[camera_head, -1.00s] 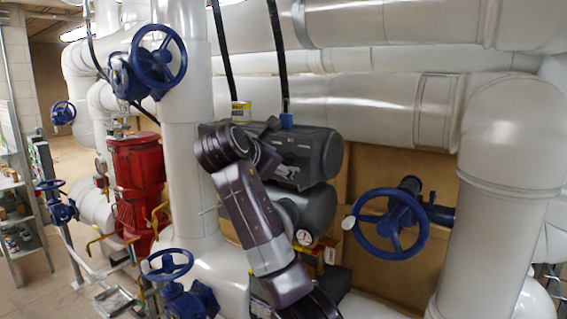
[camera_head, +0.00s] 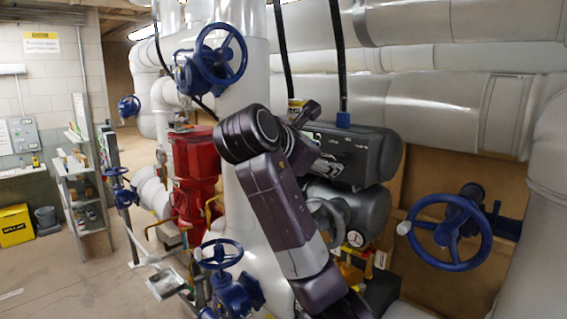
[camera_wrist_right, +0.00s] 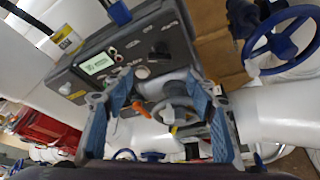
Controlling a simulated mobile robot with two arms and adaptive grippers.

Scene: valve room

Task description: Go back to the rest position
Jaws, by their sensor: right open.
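My right arm (camera_head: 275,200) rises from the bottom of the head view, bends at a dark joint and reaches toward the grey actuator box. The fingers of my right gripper are mostly hidden there behind the arm. In the right wrist view my right gripper (camera_wrist_right: 160,88) has its two blue-grey fingers spread wide, with nothing held between them. The grey actuator box (camera_head: 365,150) with its small display also shows in the right wrist view (camera_wrist_right: 120,52), beyond the fingers. My left gripper is in neither view.
Blue handwheels stand at the upper middle (camera_head: 221,53), lower middle (camera_head: 222,254) and right (camera_head: 448,233). A red pump body (camera_head: 195,172) stands behind a white pipe. Shelves (camera_head: 85,190) and a yellow box (camera_head: 15,225) are at left. The floor (camera_head: 70,280) at lower left looks clear.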

